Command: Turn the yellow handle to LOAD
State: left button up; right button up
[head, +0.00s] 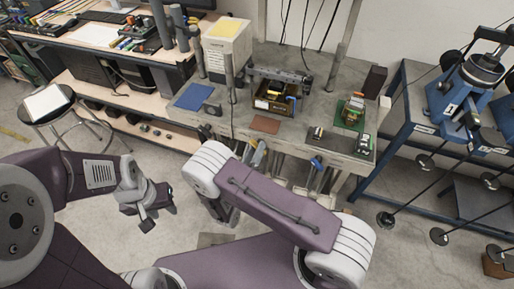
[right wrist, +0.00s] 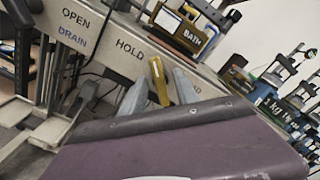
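The yellow handle (head: 258,156) is on the front of the workbench in the head view, just beyond my right wrist. In the right wrist view, the yellow handle (right wrist: 159,82) stands upright in the picture between the two grey fingers of my right gripper (right wrist: 159,88). The fingers are apart, with gaps beside the handle. The front panel (right wrist: 98,38) reads OPEN, DRAIN and HOLD left of the handle. A partly covered label ending in AD (right wrist: 195,89) is to its right. My left gripper (head: 156,208) is away from the bench, and its finger gap is unclear.
A blue handle (head: 318,164) is further right on the bench front. A wooden box (head: 273,98) stands on the bench. A round stool (head: 44,103) is at the left. A blue stand (head: 412,130) with long rods is at the right.

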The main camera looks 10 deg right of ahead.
grip_shut()
jog(key=shift+m, duration=0.3)
jog(key=m+b, duration=0.3)
jog(key=m, duration=0.5)
jog(key=m+b, duration=0.3)
jog(key=m, duration=0.6)
jog(key=shift+d+f, duration=0.1)
jog(key=shift+d, duration=0.1)
jog(key=shift+m, duration=0.3)
grip_release()
